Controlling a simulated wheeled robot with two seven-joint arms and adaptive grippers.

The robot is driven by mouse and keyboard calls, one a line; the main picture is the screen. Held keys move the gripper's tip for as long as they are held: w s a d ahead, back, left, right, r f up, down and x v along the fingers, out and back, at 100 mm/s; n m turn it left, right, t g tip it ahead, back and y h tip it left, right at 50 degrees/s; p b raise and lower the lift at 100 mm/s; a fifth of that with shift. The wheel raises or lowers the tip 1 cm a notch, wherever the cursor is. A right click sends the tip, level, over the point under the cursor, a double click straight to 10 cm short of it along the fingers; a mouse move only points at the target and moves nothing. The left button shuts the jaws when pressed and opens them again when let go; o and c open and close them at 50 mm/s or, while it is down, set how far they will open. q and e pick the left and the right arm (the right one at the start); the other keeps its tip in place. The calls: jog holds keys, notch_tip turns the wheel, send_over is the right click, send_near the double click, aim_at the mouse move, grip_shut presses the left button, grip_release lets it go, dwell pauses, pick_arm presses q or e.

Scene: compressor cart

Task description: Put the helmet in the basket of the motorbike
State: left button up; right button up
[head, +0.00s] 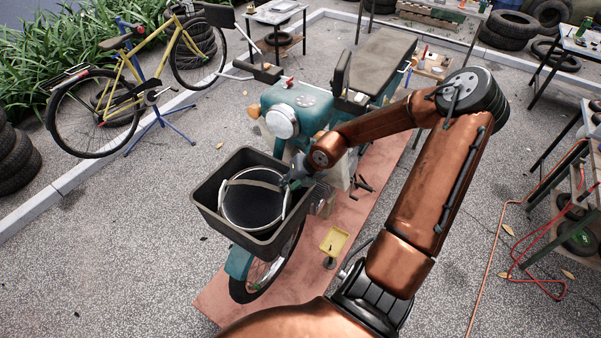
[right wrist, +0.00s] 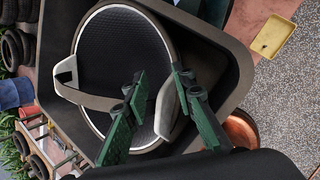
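The helmet (head: 252,205) lies upside down inside the dark basket (head: 215,217) at the front of the teal motorbike (head: 300,97). Its dark lining faces up, with a pale rim and a strap across it. In the right wrist view the helmet (right wrist: 112,50) sits within the walls of the basket (right wrist: 215,62). My right gripper (head: 288,182) is at the basket's right side, by the helmet's edge. In the right wrist view its green fingers (right wrist: 159,77) are apart, with a pale strap piece between them; contact is unclear. My left gripper is out of view.
A yellow tray (head: 334,241) stands right of the front wheel, on the reddish platform (head: 218,297). A yellow bicycle (head: 125,75) is at the left. Workbenches and tires line the right and back.

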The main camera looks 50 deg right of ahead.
jog(key=p+v, duration=0.3)
jog(key=v, duration=0.8)
jog(key=shift+s+r, duration=0.1)
jog(key=shift+s, duration=0.1)
